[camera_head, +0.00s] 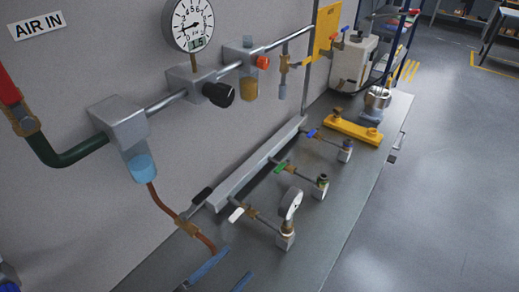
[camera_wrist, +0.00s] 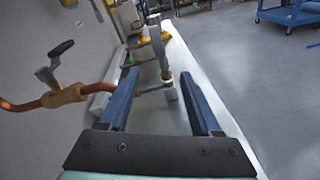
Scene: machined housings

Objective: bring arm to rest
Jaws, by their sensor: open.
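My gripper (camera_wrist: 158,76) is open, with its two blue fingers spread apart and nothing held between them in the wrist view. In the head view my gripper (camera_head: 239,261) shows only as two blue fingers at the bottom edge, over the near end of the bench. The rest of my arm is out of that view. In the wrist view a pressure gauge on its stand (camera_wrist: 157,42) lies beyond the fingers, between them in the picture. A copper pipe with a brass valve (camera_wrist: 66,96) is to the left of the fingers.
The bench (camera_head: 307,262) carries a manifold with white, green and blue valve handles, a gauge (camera_head: 291,204) and a yellow bracket (camera_head: 341,126). Pipes and a regulator (camera_head: 218,94) line the wall. Open floor (camera_head: 440,200) lies right. A blue cart (camera_wrist: 288,14) stands far off.

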